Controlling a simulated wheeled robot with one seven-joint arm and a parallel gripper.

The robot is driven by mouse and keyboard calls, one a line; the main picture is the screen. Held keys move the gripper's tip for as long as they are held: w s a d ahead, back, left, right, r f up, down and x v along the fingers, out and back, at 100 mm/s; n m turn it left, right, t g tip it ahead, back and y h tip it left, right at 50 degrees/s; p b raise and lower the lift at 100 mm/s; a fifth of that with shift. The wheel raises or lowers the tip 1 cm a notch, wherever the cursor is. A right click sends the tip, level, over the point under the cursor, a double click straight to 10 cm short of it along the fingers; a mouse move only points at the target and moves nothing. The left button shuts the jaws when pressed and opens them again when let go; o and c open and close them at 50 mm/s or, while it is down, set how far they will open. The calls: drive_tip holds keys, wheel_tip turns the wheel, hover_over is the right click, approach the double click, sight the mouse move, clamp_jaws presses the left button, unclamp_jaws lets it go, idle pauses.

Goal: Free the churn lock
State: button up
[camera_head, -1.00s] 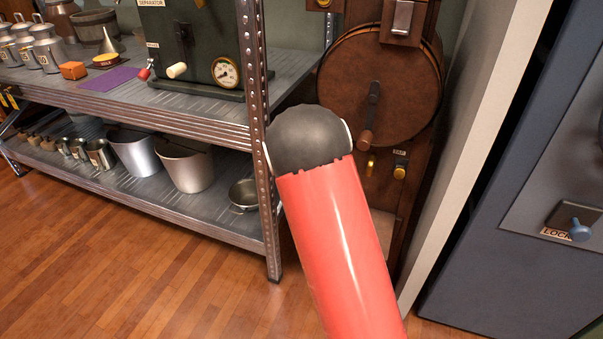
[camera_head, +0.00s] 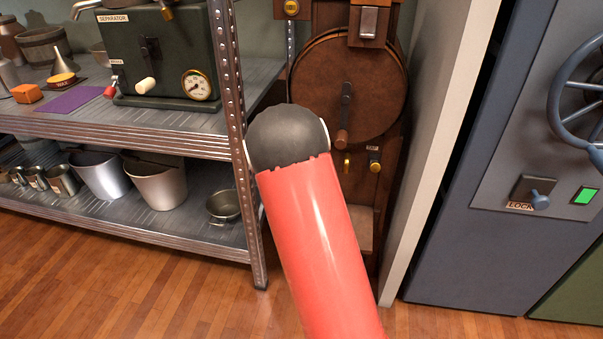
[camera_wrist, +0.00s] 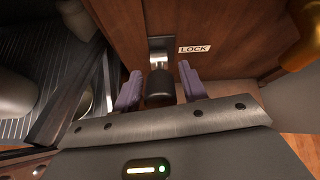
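The wooden churn (camera_head: 349,86) has a round drum with a dark crank (camera_head: 345,112) and stands behind my red arm in the head view. In the wrist view, a dark lock knob (camera_wrist: 159,88) sits on a metal mount on the brown wood panel, left of a LOCK label (camera_wrist: 194,49). My gripper (camera_wrist: 160,88) has its purple fingers on either side of the knob, with gaps visible on both sides. In the head view my arm hides the gripper, and I cannot make out this lock there.
A metal shelf (camera_head: 190,144) with a separator (camera_head: 162,57) and pots stands close on the left. A pale upright panel (camera_head: 440,130) stands right of the churn. A blue-grey safe (camera_head: 480,255) with another lock knob (camera_head: 540,200) is farther right. Open wooden floor lies in front.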

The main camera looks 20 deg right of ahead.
drive_tip(key=shift+o, duration=0.4)
drive_tip(key=shift+r, duration=0.1)
drive_tip(key=shift+s+a+r, duration=0.2)
drive_tip(key=shift+s+a, duration=0.05)
drive_tip(key=v, duration=0.7)
drive_tip(key=shift+p, duration=0.3)
drive_tip(key=shift+f, duration=0.1)
